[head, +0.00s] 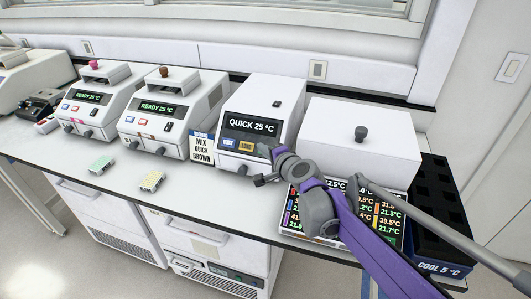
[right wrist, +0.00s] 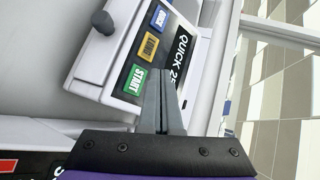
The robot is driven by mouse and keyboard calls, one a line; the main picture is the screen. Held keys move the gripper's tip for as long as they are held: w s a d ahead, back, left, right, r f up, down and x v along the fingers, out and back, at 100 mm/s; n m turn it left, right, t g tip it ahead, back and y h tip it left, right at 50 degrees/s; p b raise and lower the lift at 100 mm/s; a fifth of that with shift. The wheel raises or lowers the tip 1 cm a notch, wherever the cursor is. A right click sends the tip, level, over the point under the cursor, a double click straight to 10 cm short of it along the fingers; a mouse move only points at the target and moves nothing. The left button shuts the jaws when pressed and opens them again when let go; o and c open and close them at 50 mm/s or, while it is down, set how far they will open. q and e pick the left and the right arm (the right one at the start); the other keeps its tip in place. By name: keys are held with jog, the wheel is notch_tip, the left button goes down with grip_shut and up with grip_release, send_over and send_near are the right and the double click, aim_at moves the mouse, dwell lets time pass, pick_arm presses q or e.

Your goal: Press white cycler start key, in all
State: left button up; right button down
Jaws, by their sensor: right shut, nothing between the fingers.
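The white cycler (head: 286,95) stands right of the middle in the head view, its dark screen (head: 250,124) reading QUICK 25 °C. Below the screen are a blue key (head: 229,143) and a yellow key (head: 246,146). The green START key (right wrist: 135,81) shows in the right wrist view, beside the yellow LONG key (right wrist: 151,46). My right gripper (right wrist: 158,72) is shut and empty. Its fingertips are right beside the START key; I cannot tell whether they touch the panel. In the head view, the gripper hides the START key. My left gripper is out of view.
Two smaller cyclers (head: 95,97) (head: 171,112) read READY 25 °C. A sign (head: 201,146) reads MIX QUICK BROWN. A large white box (head: 361,137), temperature screen (head: 390,215) and black cooling rack (head: 437,190) stand right.

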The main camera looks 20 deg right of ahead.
jog(key=shift+w+d+f, duration=0.4)
jog(key=shift+w+f, duration=0.2)
jog(key=shift+f, duration=0.05)
jog(key=shift+w+d+f, duration=0.4)
jog(key=shift+w+f, duration=0.15)
jog(key=shift+f, duration=0.05)
jog(key=shift+f, duration=0.1)
dwell(1.1)
jog(key=shift+w+d+f, duration=0.15)
jog(key=shift+w+f, duration=0.05)
jog(key=shift+w, duration=0.05)
jog(key=shift+w+d+f, duration=0.15)
jog(key=shift+w+f, duration=0.05)
jog(key=shift+f, duration=0.05)
dwell(0.7)
jog(key=shift+r, duration=0.1)
jog(key=shift+s+a+r, duration=0.3)
jog(key=shift+s+r, duration=0.15)
dwell(0.4)
